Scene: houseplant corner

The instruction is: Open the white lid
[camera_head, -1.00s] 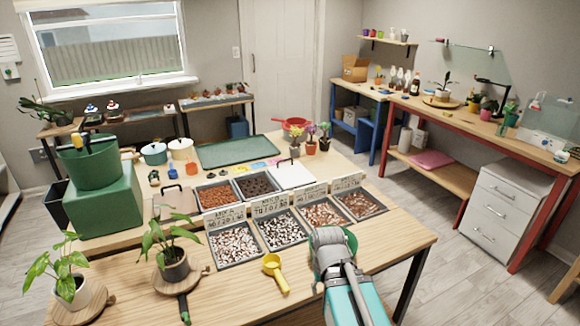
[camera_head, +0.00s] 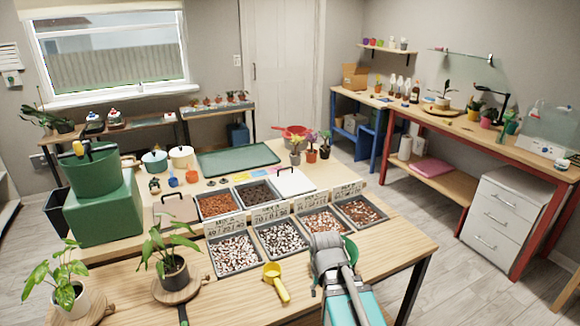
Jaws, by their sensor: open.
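The white lid (camera_head: 293,184) is a flat square panel with a dark handle on top. It lies flat and closed in the back row of bins, right of the dark-filled bin (camera_head: 257,193). My gripper (camera_head: 324,242) is low in the middle right of the view, over the front of the table, and nearer the camera than the lid, apart from it. It is open. Its fingertips are hard to make out from behind, and I see nothing held in it.
Labelled bins of mixed pebbles (camera_head: 281,238) stand between my gripper and the lid. Small potted flowers (camera_head: 311,155) stand behind the lid. A tan lid (camera_head: 176,209) lies further left.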

